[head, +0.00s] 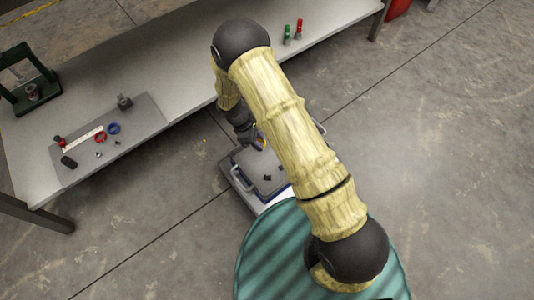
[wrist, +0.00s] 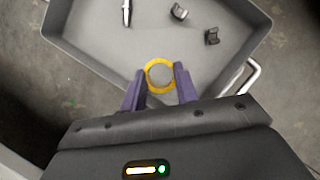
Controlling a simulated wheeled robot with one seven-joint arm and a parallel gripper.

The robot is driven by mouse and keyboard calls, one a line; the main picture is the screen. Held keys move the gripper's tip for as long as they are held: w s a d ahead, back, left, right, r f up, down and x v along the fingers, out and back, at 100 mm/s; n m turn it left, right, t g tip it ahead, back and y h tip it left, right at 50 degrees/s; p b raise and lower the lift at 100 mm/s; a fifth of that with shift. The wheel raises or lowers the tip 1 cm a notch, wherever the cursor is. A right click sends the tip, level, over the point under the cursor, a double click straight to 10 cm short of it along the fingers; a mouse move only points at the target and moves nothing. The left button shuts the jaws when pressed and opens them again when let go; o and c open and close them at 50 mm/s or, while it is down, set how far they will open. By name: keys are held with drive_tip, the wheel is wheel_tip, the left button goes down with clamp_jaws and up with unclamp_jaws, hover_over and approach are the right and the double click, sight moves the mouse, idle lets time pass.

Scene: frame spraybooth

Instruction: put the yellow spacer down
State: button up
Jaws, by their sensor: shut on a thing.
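The yellow spacer (wrist: 148,76) is a flat ring held between the two purple fingers of my gripper (wrist: 160,84). In the wrist view it shows over the grey tray (wrist: 88,58), and I cannot tell how high above the tray floor it is. In the head view my arm hides most of my gripper; a small yellow patch of the spacer (head: 260,140) shows beside the grey tray (head: 238,178) below.
In the tray lie a small metal pin (wrist: 127,12) and two dark clips (wrist: 179,12) (wrist: 212,37). A wire handle (wrist: 252,75) stands off its right side. A long bench (head: 175,70) carries red and blue rings (head: 113,128), small parts and a green press (head: 30,85).

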sight(263, 157)
wheel_tip(263, 157, down, 4)
drive_tip(key=shift+s+d+r+b, duration=0.1)
drive_tip(key=shift+b, duration=0.8)
drive_tip(key=shift+f, duration=0.25)
drive_tip(key=shift+r, duration=0.1)
drive_tip(key=shift+f+b, duration=1.35)
drive_tip(key=shift+f, duration=0.55)
drive_tip(key=shift+f, duration=0.1)
drive_tip(key=o, duration=0.9)
drive_tip(key=shift+o, duration=0.2)
